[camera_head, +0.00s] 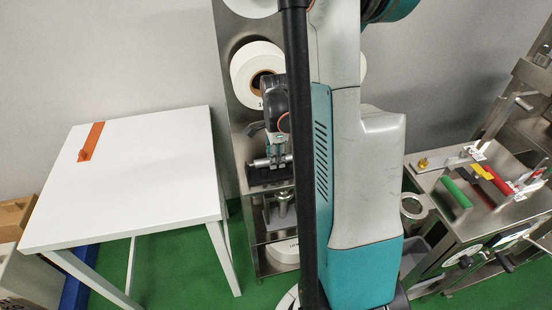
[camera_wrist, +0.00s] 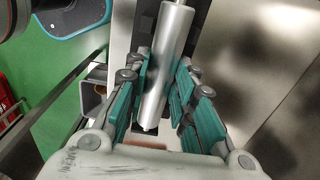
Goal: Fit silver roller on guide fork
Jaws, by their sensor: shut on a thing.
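The silver roller (camera_wrist: 172,45) is a smooth metal cylinder with a thin pin at its end. It runs lengthwise between the teal finger pads of my gripper (camera_wrist: 158,95) in the wrist view. My gripper is shut on it. In the head view, my gripper (camera_head: 277,146) points down at the steel shelf unit, and the roller (camera_head: 261,162) lies crosswise under it, over a black mat (camera_head: 267,181). I cannot tell whether the roller still touches the mat. I cannot pick out the guide fork for sure in either view.
A steel shelf unit (camera_head: 227,62) holds white paper reels (camera_head: 246,68). A white table (camera_head: 150,170) with an orange strip (camera_head: 91,142) stands left. At right, a steel machine bench (camera_head: 470,228) carries a green roller (camera_head: 456,192) and a red one (camera_head: 497,181). My arm hides the middle.

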